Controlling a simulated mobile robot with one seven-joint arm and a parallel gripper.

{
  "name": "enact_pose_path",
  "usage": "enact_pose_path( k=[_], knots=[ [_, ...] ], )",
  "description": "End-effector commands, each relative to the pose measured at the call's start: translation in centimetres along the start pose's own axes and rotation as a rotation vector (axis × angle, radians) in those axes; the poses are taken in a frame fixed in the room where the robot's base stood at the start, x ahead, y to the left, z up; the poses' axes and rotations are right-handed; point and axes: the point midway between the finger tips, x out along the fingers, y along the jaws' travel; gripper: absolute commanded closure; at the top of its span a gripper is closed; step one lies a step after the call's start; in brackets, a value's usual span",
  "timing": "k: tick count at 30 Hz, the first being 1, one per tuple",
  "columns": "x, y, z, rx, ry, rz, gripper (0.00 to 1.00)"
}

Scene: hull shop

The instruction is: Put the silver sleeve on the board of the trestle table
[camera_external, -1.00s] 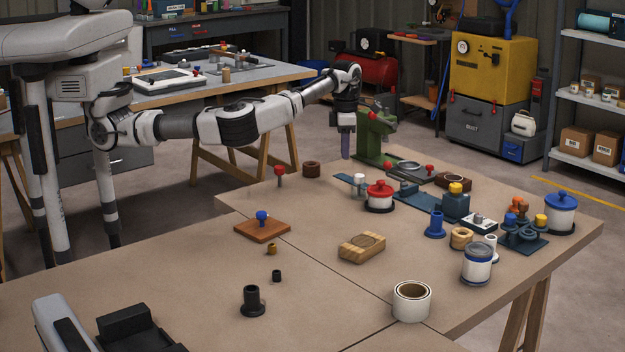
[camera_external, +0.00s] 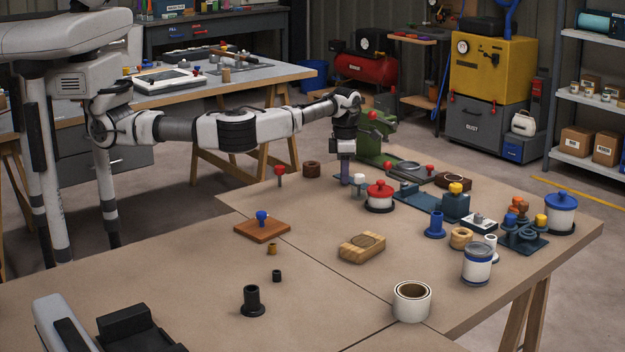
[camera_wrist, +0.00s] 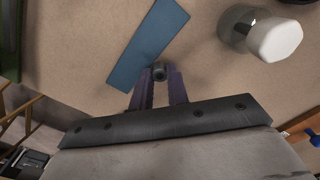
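A small grey ring-shaped part, seemingly the silver sleeve (camera_wrist: 159,72), shows between my fingertips in the wrist view, close to the edge of a flat blue strip. My gripper (camera_wrist: 160,82) has its two purple fingers on either side of it. I cannot tell whether they touch it. In the external view my gripper (camera_external: 345,172) points straight down, low over the far edge of the near tan worktop (camera_external: 200,290). The sleeve cannot be made out there. A trestle table (camera_external: 185,98) with wooden legs stands behind, with a grey board (camera_external: 258,73) on top.
A white-topped cylinder (camera_wrist: 275,38) stands right of my fingers in the wrist view. A red-lidded pot (camera_external: 380,198) and a green vice-like tool (camera_external: 375,140) are near my gripper. Several parts crowd the worktop's right side. A gap of floor separates the two tables.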

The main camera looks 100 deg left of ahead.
Motion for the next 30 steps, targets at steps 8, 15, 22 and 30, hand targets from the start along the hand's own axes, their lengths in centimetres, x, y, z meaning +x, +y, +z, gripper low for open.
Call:
enact_pose_path(
  k=[8,15,22,30],
  knots=[
    [0.0,0.0,0.0,0.0,0.0,0.0,0.63],
    [-0.3,0.0,0.0,0.0,-0.002,-0.002,0.63],
    [-4.1,0.1,0.0,0.0,-0.002,0.002,0.63],
    [-9.8,0.0,0.0,0.0,-0.001,0.001,0.63]
  ],
)
